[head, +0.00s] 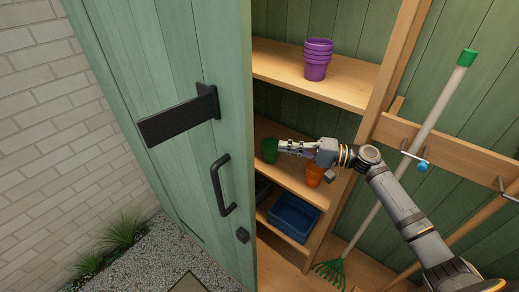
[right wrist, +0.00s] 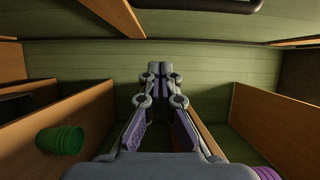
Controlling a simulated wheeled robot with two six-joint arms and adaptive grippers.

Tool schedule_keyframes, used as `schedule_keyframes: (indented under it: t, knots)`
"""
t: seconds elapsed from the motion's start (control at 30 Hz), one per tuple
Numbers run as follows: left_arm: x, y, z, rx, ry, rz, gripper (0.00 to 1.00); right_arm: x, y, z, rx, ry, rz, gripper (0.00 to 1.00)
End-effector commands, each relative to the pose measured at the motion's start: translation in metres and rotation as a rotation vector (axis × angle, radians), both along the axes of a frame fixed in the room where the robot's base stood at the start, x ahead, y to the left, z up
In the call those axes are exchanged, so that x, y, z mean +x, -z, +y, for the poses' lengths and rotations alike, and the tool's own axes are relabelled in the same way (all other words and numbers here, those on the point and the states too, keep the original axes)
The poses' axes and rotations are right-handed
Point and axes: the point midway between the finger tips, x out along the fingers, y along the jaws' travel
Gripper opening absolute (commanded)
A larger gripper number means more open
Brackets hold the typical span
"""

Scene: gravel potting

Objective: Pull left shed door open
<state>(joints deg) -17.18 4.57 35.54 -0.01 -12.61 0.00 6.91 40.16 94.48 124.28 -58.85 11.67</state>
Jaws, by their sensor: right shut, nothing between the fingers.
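The left shed door (head: 150,75) is a green plank door at the left of the head view. It stands swung out, with the shelves visible past its edge. It carries a black pull handle (head: 216,190), a black strap (head: 180,120) and a small dark fitting (head: 242,235). My right gripper (head: 282,147) reaches in from the right to the middle shelf, past the door's edge and apart from the handle. Its fingers also show in the right wrist view (right wrist: 160,72), closed together and empty. My left gripper is not in view.
Purple pots (head: 317,62) stand on the upper shelf. A green pot (head: 269,149) is by my right fingertips, an orange pot (head: 314,175) below my wrist. A blue crate (head: 293,217) sits lower. A rake (head: 400,165) leans at right. Gravel (head: 140,262) lies outside.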

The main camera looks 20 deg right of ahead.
Motion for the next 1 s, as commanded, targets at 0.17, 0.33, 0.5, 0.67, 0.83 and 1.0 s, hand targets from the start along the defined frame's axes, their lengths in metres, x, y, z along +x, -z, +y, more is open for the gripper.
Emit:
schedule_keyframes:
  t: [0.17, 0.33, 0.5, 0.67, 0.83, 1.0]
  knots:
    - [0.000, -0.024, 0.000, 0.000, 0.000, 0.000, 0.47, 0.019, -0.008, 0.037, 0.009, -0.001, 0.000, 0.00]
    - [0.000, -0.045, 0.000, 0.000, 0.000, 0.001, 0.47, 0.025, -0.007, 0.065, 0.002, -0.003, 0.005, 0.00]
    - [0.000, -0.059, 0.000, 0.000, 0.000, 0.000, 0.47, 0.008, -0.004, 0.079, 0.000, -0.002, 0.004, 0.00]
    - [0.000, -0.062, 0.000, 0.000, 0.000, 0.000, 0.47, 0.002, -0.001, 0.085, -0.001, -0.001, 0.002, 0.00]
    - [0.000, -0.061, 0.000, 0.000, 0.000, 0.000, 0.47, 0.001, 0.000, 0.085, -0.001, -0.001, 0.000, 0.00]
    - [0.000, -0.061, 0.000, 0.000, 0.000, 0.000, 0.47, 0.001, 0.000, 0.085, -0.001, -0.001, 0.000, 0.00]
